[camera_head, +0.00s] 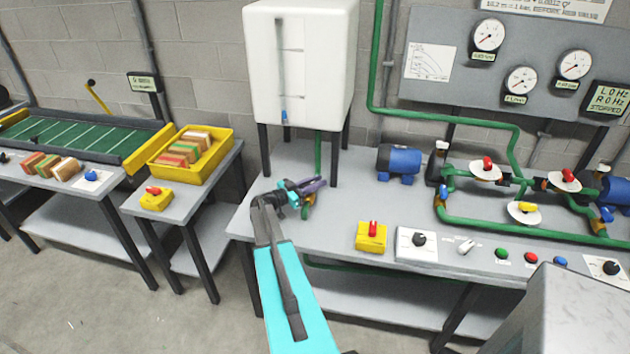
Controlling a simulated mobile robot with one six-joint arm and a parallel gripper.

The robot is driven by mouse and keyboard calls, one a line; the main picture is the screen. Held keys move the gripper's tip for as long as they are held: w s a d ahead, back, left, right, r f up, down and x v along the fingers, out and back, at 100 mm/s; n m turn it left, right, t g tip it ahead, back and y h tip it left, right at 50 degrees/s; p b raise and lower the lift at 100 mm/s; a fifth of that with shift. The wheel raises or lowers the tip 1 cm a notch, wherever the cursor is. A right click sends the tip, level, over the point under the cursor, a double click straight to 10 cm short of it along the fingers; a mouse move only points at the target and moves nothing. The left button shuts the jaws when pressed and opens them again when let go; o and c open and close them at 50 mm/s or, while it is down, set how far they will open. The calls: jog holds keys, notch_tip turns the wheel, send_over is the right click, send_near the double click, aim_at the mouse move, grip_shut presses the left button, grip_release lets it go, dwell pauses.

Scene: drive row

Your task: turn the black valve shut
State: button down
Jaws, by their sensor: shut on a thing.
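My gripper (312,187) is at the left end of the long grey bench, in front of the legs of the white tank. It is shut at the valve on the green pipe (318,152) that comes down under the tank. The jaws hide most of the valve's handle, so its colour and angle cannot be made out. Some orange and green pipe fitting (308,206) shows just below the jaws. My teal arm reaches up from the bottom of the picture.
The white tank (296,60) stands on dark legs close behind my gripper. A yellow switch box (371,237), a blue motor (398,163) and green pipework with several coloured valves (487,170) are to the right. A yellow crate (195,152) is on the left table.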

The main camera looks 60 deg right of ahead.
jog(key=m+g+y+b, duration=0.1)
jog(key=m+g+y, duration=0.1)
jog(key=s+m+g+y+b, duration=0.1)
jog(key=g, duration=0.1)
jog(key=a+m+g+y+b, duration=0.1)
jog(key=m+g+y+b, duration=0.1)
jog(key=shift+s+f+m+g+y, duration=0.2)
jog(key=shift+m+g+y, duration=0.1)
jog(key=shift+g, duration=0.1)
jog(key=y+b, duration=0.1)
jog(key=b, duration=0.1)
jog(key=m+g+b, duration=0.1)
jog(key=b, duration=0.1)
jog(key=shift+s+a+y, duration=0.2)
jog(key=shift+y, duration=0.2)
jog(key=shift+s+a+r+m+g+y+b, duration=0.15)
jog(key=shift+m+g+y+b, duration=0.4)
jog(key=shift+b, duration=0.75)
jog(key=c, duration=1.6)
grip_release()
jog(key=shift+r, duration=0.1)
jog(key=shift+o, duration=0.2)
jog(key=shift+w+a, duration=0.15)
jog(key=shift+w, duration=0.05)
